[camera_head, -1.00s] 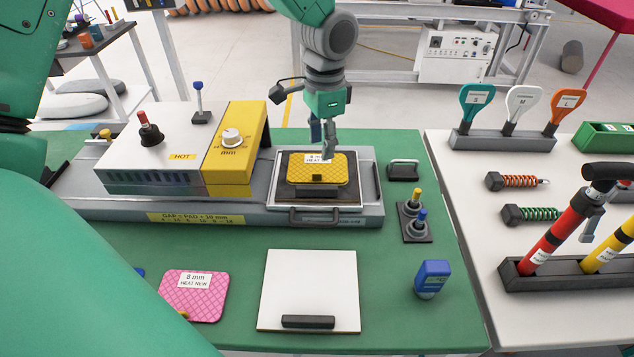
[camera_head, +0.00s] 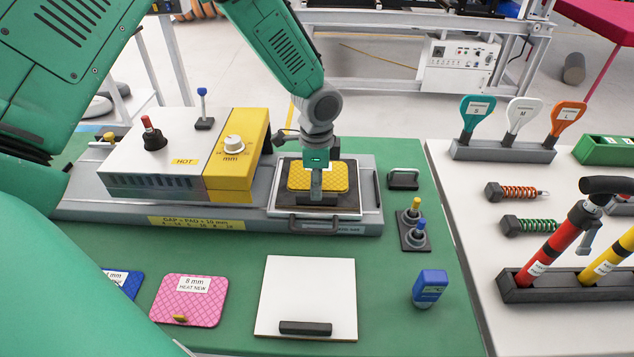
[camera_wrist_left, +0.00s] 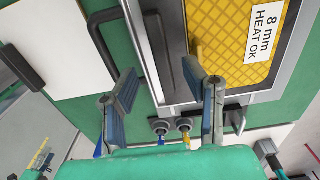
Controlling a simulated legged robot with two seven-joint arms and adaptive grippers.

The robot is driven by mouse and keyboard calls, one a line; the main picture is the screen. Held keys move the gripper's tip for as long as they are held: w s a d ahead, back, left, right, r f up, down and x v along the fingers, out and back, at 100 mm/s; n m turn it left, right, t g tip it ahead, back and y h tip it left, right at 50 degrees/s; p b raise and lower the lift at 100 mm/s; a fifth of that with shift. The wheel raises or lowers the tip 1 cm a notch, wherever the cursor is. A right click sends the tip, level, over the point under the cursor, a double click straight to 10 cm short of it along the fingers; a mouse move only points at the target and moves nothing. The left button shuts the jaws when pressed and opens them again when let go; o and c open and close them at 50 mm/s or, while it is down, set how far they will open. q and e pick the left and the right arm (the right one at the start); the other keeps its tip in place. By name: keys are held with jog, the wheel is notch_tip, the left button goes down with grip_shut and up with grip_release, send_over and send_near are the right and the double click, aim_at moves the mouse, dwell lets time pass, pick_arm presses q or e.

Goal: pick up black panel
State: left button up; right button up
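I cannot tell for sure which thing the black panel is. A dark flat plate (camera_head: 298,198) lies in the grey tray under the yellow pad (camera_head: 335,176); the pad covers most of it. The pad shows its "8 mm HEAT OK" label in the left wrist view (camera_wrist_left: 250,45). My left gripper (camera_head: 316,198) is over the tray's front part. Contact cannot be told. My right gripper is not in view.
A white and yellow heater box (camera_head: 180,150) stands left of the tray. A white board with a black handle (camera_head: 306,328), a pink pad (camera_head: 190,302) and a blue bottle (camera_head: 430,288) lie nearer.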

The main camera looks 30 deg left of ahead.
pick_arm(q)
notch_tip(320, 180, down, 4)
jog(key=shift+w+a+r+p, duration=0.1)
jog(key=shift+p, duration=0.2)
jog(key=shift+d+f, duration=0.25)
jog(key=shift+f, duration=0.05)
jog(key=shift+a, duration=0.15)
jog(key=c, duration=0.8)
jog(key=shift+a, duration=0.2)
grip_shut()
